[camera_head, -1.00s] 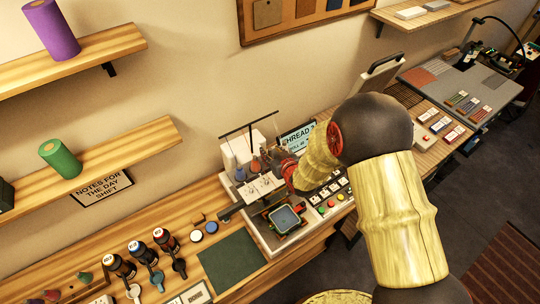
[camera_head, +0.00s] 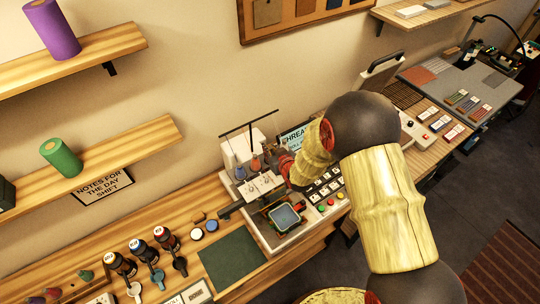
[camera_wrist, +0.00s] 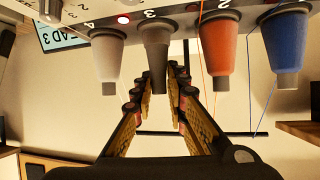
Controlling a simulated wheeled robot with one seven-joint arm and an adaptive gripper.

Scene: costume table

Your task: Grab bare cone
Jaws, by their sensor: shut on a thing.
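The bare cone (camera_wrist: 156,45) is dark grey, with no thread seen on it, and hangs point-down in the wrist view beside a "3" mark. My gripper (camera_wrist: 164,74) reaches up to it, its two fingers shut about its narrow end. A pale cone (camera_wrist: 108,50) is to its left and an orange cone (camera_wrist: 219,50) to its right, with a blue cone (camera_wrist: 286,45) beyond. In the head view my gripper is at the thread machine (camera_head: 240,150), where my own arm hides the fingertips and the bare cone.
The neighbouring cones stand close on both sides, and thin threads run by the orange and blue ones. A thin dark bar (camera_wrist: 215,134) crosses behind my fingers. A green mat (camera_head: 232,254) is bare.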

